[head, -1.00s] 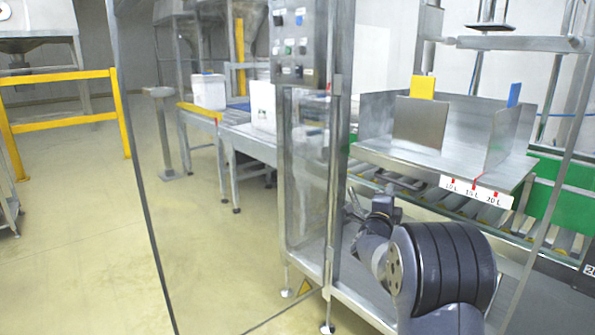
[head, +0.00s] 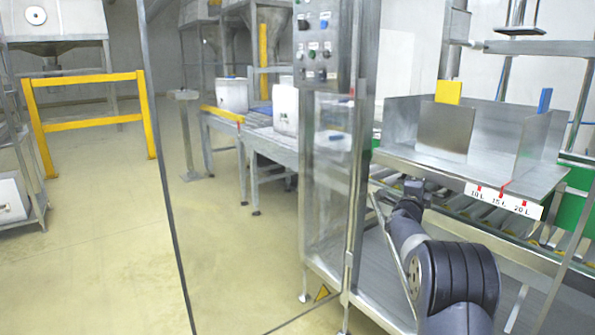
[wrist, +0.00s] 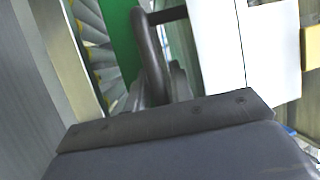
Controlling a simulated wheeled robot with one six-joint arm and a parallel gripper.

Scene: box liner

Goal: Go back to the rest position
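My arm stands low at the right in the head view, in front of the steel conveyor frame. Its dark wrist part shows below the labelled steel shelf, and the fingers cannot be made out clearly there.
A steel shelf (head: 423,170) with upright plates and a volume label (head: 503,201) is above my arm. A clear-panelled control cabinet (head: 332,190) stands left of it. White containers (head: 232,95) sit on a conveyor behind. Open floor (head: 120,230) lies left, before a yellow rail (head: 92,121).

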